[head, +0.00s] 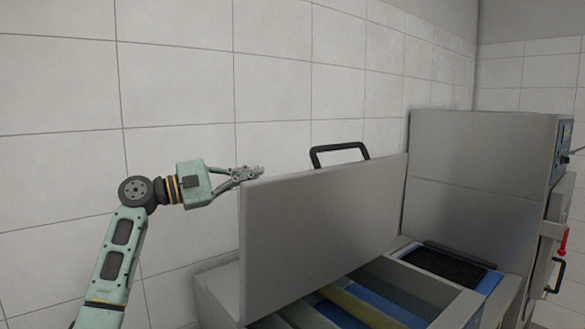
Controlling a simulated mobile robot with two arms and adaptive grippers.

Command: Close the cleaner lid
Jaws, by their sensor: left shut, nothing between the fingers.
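The cleaner lid (320,232) is a flat grey panel standing raised, nearly upright, over the cleaner (212,287). A black handle (339,150) shows above the lid's top edge. The cleaner's open top shows blue and yellowish parts inside; the lid hides some of it. My left gripper (258,171) is shut and empty at the lid's upper left corner, level with its top edge. I cannot tell whether the fingers touch the lid. My right gripper is not in view.
A tall grey metal unit (475,165) with a control panel and a red handle (563,241) stands at the right. A dark recessed tray (440,264) lies in front of it. A tiled wall (175,80) runs behind everything. The space above the lid is clear.

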